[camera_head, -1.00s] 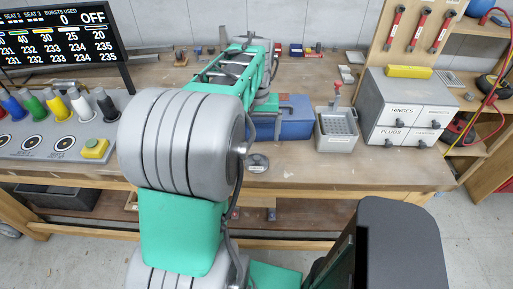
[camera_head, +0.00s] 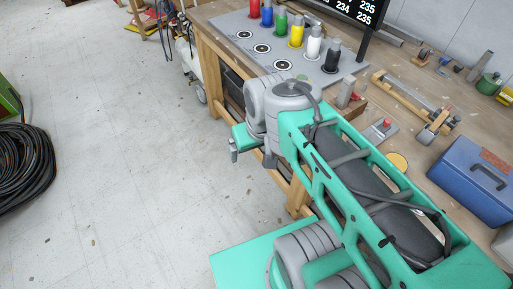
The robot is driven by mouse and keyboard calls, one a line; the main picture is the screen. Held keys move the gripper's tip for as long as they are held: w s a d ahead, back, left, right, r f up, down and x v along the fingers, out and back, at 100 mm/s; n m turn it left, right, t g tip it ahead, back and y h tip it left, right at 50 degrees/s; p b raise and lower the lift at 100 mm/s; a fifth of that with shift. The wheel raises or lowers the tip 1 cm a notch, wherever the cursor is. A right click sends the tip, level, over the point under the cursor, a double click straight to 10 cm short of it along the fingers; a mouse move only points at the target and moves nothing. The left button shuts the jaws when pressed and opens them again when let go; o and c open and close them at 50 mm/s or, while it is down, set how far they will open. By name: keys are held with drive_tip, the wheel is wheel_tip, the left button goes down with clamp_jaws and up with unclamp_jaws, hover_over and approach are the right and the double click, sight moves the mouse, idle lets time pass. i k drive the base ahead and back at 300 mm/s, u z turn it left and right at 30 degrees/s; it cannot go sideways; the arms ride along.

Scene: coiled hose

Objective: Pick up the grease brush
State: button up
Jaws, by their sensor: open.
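I cannot make out a grease brush for certain. Small tools lie on the workbench (camera_head: 408,118), too small to name surely. My gripper (camera_head: 251,155) is at the end of my green and grey arm, just off the bench's front edge and over the floor. Its two grey fingers appear apart, with nothing seen between them. My arm covers part of the bench and its front edge.
A grey panel with several coloured bottles (camera_head: 296,35) stands on the bench beyond my wrist. A blue toolbox (camera_head: 470,180) stands at the right. A black coiled hose (camera_head: 25,165) lies at far left. The floor (camera_head: 130,150) between is mostly clear.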

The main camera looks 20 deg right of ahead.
sight(437, 123)
drive_tip(key=z, duration=2.2)
